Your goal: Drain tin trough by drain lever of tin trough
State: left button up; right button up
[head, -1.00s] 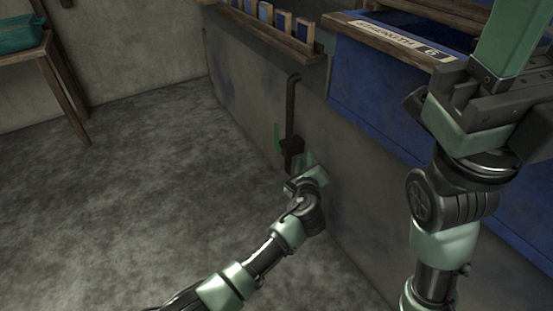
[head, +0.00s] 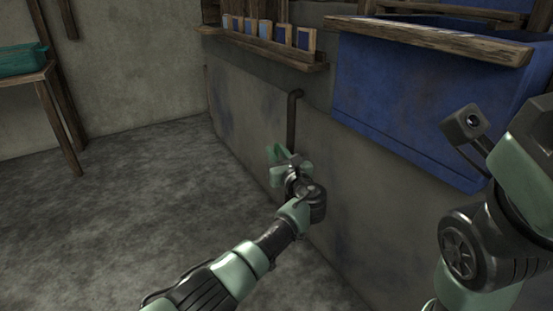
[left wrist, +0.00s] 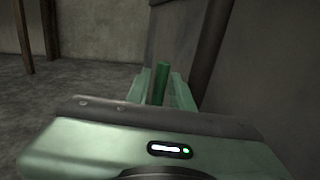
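A dark pipe (head: 291,118) bends out of a large grey side panel (head: 245,95) and runs down it. I cannot tell for sure that this panel is the tin trough. The green drain lever shows in the left wrist view (left wrist: 161,80), standing nearly upright between my left fingers. My left gripper (head: 278,165) is at the lower end of the pipe and hides the valve there. The gripper also shows in the left wrist view (left wrist: 161,92). Whether its fingers press on the lever is not clear. My right arm is at the right; its fingertips are out of view.
A blue box (head: 400,95) with a wooden front rail (head: 430,38) juts out at the right. A wooden ledge (head: 270,50) carries several small blue-faced blocks. A wooden table (head: 50,75) with a teal tray stands at the far left. The grey floor left of the panel is clear.

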pick_arm(q)
grip_shut()
dwell(1.4)
